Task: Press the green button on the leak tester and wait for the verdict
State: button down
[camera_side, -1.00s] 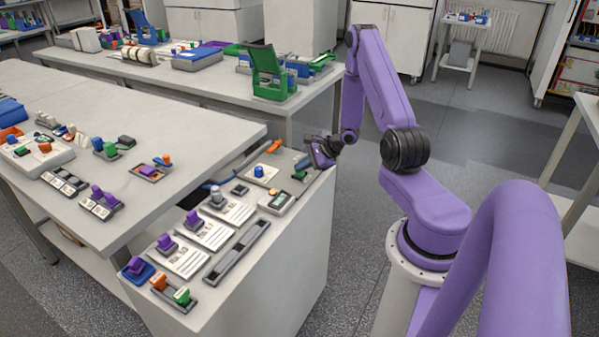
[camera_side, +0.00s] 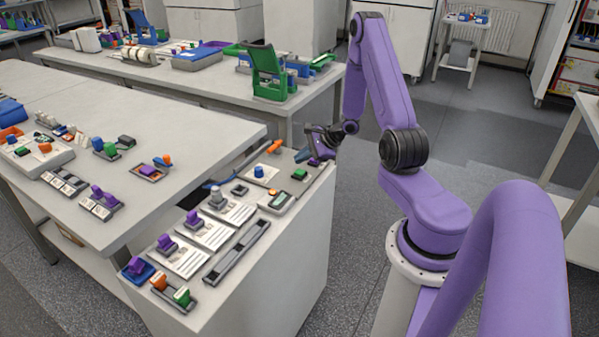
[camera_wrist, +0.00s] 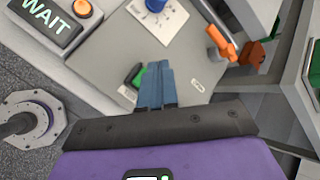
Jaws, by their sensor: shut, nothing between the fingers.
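The green button (camera_wrist: 133,76) shows just left of my fingertips in the wrist view, partly hidden by them. In the side view, the green button (camera_side: 299,174) sits near the back right corner of the white cabinet top. My gripper (camera_wrist: 156,66) has its blue fingers together with nothing between them. In the side view my gripper (camera_side: 304,156) is above and behind the button, apparently apart from it.
A blue knob (camera_side: 259,172) on a white dial plate stands left of the green button. An orange-handled part (camera_side: 274,147) lies behind it. White cards with purple and grey knobs (camera_side: 207,232) fill the front of the cabinet top. The floor to the right is open.

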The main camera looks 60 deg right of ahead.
aim_at(302, 172)
jog(key=shift+r, duration=1.7)
jog(key=a+r+n+g+y, duration=0.2)
jog(key=a+r+n+y, duration=0.3)
jog(key=a, duration=0.6)
jog(key=a+r+n+g+y, duration=0.1)
jog(key=a+r+n+g, duration=0.15)
jog(key=a+n, duration=0.65)
jog(key=s+a+r+n+g, duration=0.3)
jog(key=s+a+n+g, duration=0.25)
jog(key=s+a, duration=0.55)
jog(key=s+r+n+h, duration=0.2)
jog(key=s+n+h, duration=0.1)
jog(key=s+n, duration=0.4)
jog(key=s+r+n+t+h, duration=0.1)
jog(key=s+n+h, duration=0.3)
jog(key=s+n, duration=0.4)
jog(key=r+n, duration=0.1)
jog(key=n, duration=0.1)
jog(key=shift+a+n+h, duration=0.3)
jog(key=shift+a+n, duration=0.05)
jog(key=shift+a, duration=0.05)
